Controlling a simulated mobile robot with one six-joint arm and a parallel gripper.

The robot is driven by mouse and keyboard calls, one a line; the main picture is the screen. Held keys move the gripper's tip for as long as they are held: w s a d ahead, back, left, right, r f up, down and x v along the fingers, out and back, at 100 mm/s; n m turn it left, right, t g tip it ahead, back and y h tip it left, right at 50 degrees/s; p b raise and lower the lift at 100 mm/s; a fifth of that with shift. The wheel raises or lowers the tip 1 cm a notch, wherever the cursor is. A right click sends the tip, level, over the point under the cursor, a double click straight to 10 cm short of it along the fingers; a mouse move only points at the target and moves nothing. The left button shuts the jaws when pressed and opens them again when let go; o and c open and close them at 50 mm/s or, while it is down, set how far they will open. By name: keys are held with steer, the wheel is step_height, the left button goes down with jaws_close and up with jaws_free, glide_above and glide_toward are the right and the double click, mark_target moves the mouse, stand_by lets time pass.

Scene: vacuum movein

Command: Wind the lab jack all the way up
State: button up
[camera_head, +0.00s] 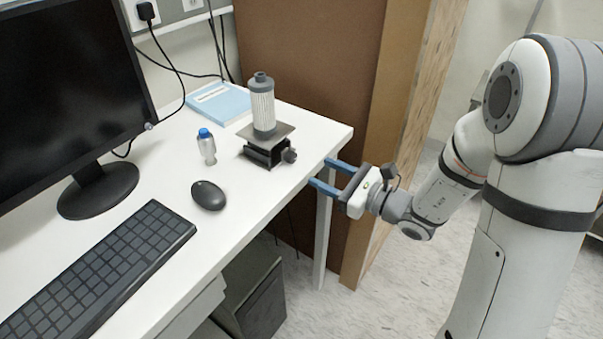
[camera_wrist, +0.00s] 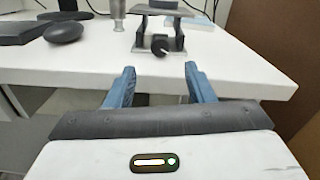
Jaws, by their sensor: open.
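The lab jack (camera_head: 264,150) stands on the white desk near its right end, with a flat grey top plate and a dark body. Its dark knob (camera_head: 289,156) sticks out on the side facing my gripper. A grey cylindrical filter (camera_head: 263,107) stands upright on the top plate. My gripper (camera_head: 320,172) is open and empty, with blue fingers at the desk's right edge, apart from the jack. In the wrist view the knob (camera_wrist: 160,44) lies beyond and between the two fingertips (camera_wrist: 158,70). The filter is mostly out of that view.
A small bottle with a blue cap (camera_head: 206,147) stands left of the jack. A black mouse (camera_head: 208,195), a keyboard (camera_head: 98,272) and a monitor (camera_head: 70,95) are further left. A light blue book (camera_head: 217,102) lies behind. Brown boards (camera_head: 310,80) stand behind the desk's right end.

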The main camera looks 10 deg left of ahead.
mark_target(294, 159)
steer(key=p+x, duration=0.1)
steer(key=x, duration=0.6)
steer(key=shift+w+a, duration=0.15)
steer(key=shift+a, duration=0.15)
steer(key=shift+c, duration=0.2)
steer(key=c, duration=1)
steer(key=shift+o, duration=0.2)
steer(key=shift+m+p, duration=0.3)
steer(key=shift+m, duration=1)
steer(key=o, duration=1)
